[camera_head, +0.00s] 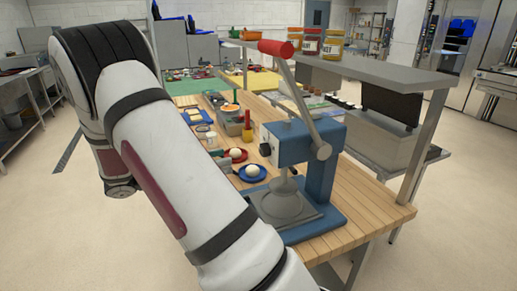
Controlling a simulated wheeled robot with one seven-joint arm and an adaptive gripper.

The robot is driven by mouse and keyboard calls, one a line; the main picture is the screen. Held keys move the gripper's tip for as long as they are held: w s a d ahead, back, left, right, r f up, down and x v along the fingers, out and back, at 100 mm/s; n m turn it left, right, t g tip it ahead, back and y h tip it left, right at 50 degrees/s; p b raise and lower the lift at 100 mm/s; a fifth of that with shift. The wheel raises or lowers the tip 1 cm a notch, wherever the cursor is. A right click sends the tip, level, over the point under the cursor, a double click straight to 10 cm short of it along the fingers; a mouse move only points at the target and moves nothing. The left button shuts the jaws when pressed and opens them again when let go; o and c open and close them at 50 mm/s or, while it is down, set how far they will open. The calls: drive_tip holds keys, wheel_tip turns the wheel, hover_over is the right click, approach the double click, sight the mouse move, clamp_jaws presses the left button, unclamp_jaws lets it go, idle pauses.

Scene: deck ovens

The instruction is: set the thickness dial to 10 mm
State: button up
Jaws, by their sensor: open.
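A blue press (325,175) stands on the near end of a wooden table (365,205). A small black knob (265,149) on the left side of its head may be the thickness dial; its marks are too small to read. A grey lever (300,95) with a red handle (275,48) rises from the press. A grey round plunger (285,190) hangs over the grey base plate (303,215). My white arm crosses the left and front of the view. My gripper is outside the picture, so its place relative to the knob does not show.
White dough balls sit on a red plate (243,157) and a blue plate (262,174) left of the press. Bowls and utensils lie farther back. A grey shelf (365,72) with several jars overhangs the right side. Open floor (40,240) lies at the left.

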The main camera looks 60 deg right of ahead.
sight(261, 151)
drive_tip(key=p+x, duration=0.2)
drive_tip(key=x, duration=0.9)
drive_tip(key=shift+s+a, duration=0.1)
drive_tip(key=c, duration=1.1)
